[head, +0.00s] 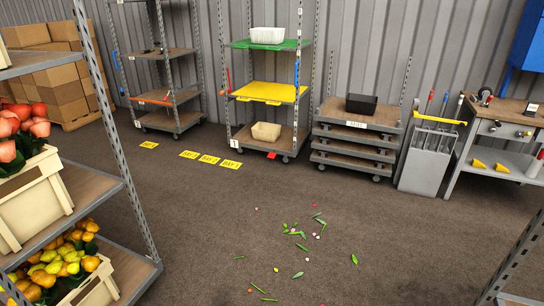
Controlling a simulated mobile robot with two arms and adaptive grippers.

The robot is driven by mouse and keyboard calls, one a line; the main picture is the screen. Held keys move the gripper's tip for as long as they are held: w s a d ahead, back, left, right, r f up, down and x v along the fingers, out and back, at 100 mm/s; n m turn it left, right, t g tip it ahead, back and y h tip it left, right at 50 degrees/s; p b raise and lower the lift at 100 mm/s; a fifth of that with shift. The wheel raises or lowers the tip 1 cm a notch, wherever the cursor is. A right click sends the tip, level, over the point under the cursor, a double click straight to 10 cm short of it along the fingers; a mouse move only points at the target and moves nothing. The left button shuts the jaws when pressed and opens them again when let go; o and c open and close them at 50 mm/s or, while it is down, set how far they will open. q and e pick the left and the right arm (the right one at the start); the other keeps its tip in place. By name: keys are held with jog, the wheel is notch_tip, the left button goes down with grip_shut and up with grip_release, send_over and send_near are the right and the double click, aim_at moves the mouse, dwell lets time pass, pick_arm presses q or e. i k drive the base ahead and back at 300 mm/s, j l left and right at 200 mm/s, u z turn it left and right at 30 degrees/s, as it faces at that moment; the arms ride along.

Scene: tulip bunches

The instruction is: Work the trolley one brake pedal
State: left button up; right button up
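Several trolleys with perforated metal posts are in view. One in the near left (128,180) carries crates of tulips. A second (272,139) stands at the back wall with a green shelf, a yellow shelf and a wooden base. A third (167,122) stands at the back left with wooden shelves. A small red piece (272,155) shows at the front lower edge of the green-and-yellow trolley; it may be a brake pedal, but it is too small to tell. Neither of my grippers is in view.
Stacked flat dollies (352,160) and a grey bin (426,160) stand right of the trolleys, beside a workbench (500,145). Yellow floor labels (209,159) lie before the back trolleys. Leaves and petals (300,234) litter the middle floor. Another metal post (518,256) rises at the near right.

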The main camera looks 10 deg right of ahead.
aim_at(273, 155)
jog(key=i+u, duration=0.3)
jog(key=i, duration=2.75)
jog(key=i+j, duration=0.1)
jog(key=i, duration=0.9)
